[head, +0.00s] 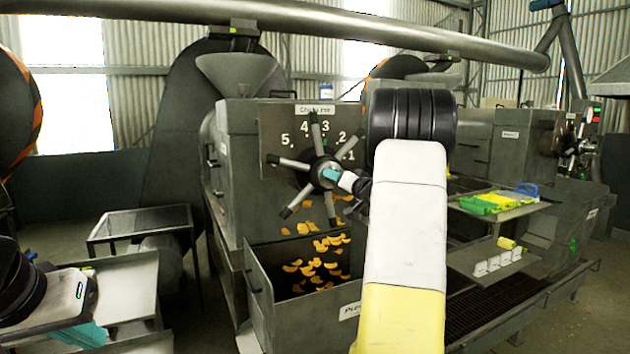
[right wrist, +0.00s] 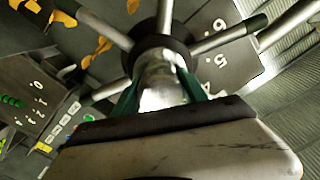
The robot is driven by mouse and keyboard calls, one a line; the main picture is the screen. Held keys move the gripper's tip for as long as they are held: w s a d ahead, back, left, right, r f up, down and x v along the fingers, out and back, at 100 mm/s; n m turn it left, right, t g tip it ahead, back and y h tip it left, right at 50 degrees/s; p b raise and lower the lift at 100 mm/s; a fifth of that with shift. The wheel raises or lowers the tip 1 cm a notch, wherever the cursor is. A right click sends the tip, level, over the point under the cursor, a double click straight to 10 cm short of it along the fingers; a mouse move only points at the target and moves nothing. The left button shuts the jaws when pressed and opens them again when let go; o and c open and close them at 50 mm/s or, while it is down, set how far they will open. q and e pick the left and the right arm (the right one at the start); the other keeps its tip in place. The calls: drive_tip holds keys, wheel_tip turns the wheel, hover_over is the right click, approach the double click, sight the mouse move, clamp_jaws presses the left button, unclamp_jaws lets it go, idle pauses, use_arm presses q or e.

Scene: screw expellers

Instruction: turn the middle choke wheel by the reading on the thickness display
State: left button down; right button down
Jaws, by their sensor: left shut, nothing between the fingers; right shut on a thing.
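The middle choke wheel (head: 326,172) is a dark hub with several grey, dark-tipped spokes on the grey machine front, below numbers 1 to 5. One spoke stands up between 4 and 3. My left gripper (head: 92,335) is shut and empty at lower left.
Orange flakes lie in the grey bin (head: 262,290) below the wheel. A side tray (head: 512,212) holds green and yellow pieces. A metal table (head: 140,222) stands left. My right arm hides much of the machine's right side.

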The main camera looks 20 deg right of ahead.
drive_tip(key=m, duration=0.5)
drive_tip(key=shift+m, duration=0.4)
drive_tip(key=m, duration=0.5)
drive_tip(key=shift+m, duration=0.3)
drive_tip(key=c, duration=0.6)
unclamp_jaws()
drive_tip(key=s, duration=0.7)
drive_tip(key=shift+s+d, duration=0.3)
drive_tip(key=shift+s, duration=0.1)
drive_tip(key=shift+a, duration=0.1)
